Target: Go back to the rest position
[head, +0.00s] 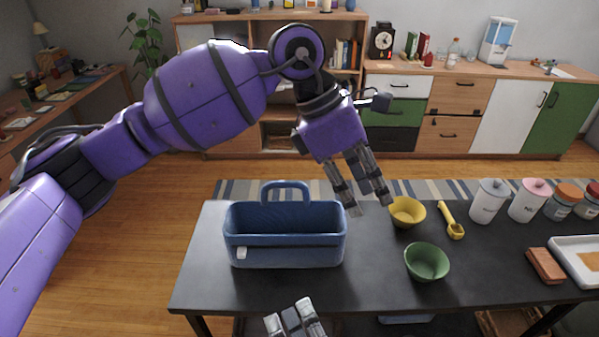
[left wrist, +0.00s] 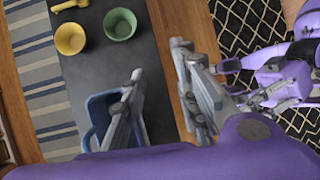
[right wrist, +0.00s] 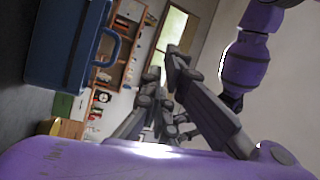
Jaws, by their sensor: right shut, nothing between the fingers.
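My left gripper (head: 368,208) hangs over the far side of the black table, between the blue caddy and the yellow bowl. Its fingers stand apart with nothing between them, as the left wrist view (left wrist: 160,82) also shows. My right gripper (head: 293,310) is at the bottom edge of the head view, in front of the table's near edge. In the right wrist view (right wrist: 165,70) its fingers are closed together and empty. Most of the right arm is out of the head view.
A blue caddy (head: 285,252) with a handle stands on the table (head: 375,285). To its right are a yellow bowl (head: 406,212), a green bowl (head: 427,262), a yellow scoop (head: 451,222) and several jars. A brown block (head: 545,265) and white tray (head: 580,275) lie far right.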

